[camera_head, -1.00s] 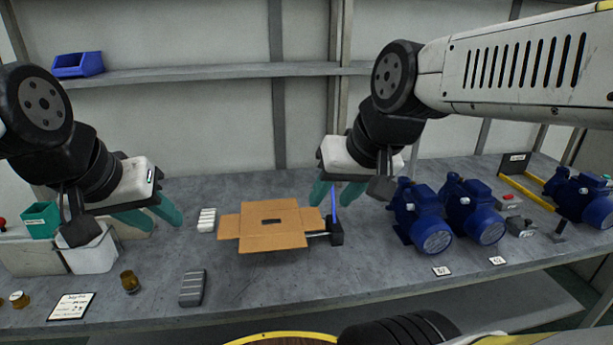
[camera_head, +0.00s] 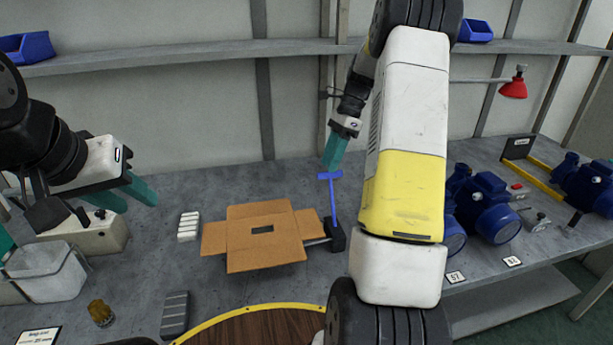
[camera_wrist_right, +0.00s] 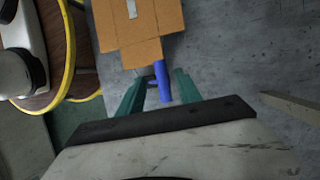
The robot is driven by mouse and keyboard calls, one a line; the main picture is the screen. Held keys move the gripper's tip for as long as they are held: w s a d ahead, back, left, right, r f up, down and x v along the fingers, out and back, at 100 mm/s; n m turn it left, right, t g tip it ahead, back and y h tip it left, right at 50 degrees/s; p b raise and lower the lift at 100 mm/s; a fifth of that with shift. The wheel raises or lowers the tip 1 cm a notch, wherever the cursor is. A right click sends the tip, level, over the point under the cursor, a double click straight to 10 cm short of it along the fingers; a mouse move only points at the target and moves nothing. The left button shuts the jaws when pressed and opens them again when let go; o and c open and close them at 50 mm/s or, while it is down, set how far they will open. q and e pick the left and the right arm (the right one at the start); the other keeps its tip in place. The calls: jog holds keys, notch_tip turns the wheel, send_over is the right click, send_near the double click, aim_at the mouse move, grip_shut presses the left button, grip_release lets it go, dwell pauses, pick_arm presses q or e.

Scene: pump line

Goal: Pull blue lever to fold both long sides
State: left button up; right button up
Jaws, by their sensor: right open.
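The blue lever (camera_head: 332,200) stands upright with a T-shaped handle on a black base (camera_head: 336,237), at the right side of the cardboard box (camera_head: 262,246). The box lies on the bench with its flaps spread out flat. My right gripper (camera_head: 335,152) is just above and behind the lever's handle. In the right wrist view the blue lever (camera_wrist_right: 163,82) shows between the parted teal fingers of this gripper (camera_wrist_right: 160,93); I cannot tell whether they touch it. My left gripper (camera_head: 125,194) is open and empty, left of the box above the bench.
A white ribbed block (camera_head: 188,226) and a grey ribbed block (camera_head: 175,313) lie left of the box. Blue pumps (camera_head: 490,207) stand to the right, partly behind my right arm. An amber jar (camera_head: 100,312) and white bin (camera_head: 45,272) are at the left.

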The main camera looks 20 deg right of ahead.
aim_at(332, 200)
jog(key=shift+w+d+f, duration=0.1)
jog(key=shift+d+f, duration=0.05)
jog(key=shift+f, duration=0.6)
jog(key=x, duration=0.7)
jog(key=shift+r, duration=0.1)
grip_shut()
dwell(0.6)
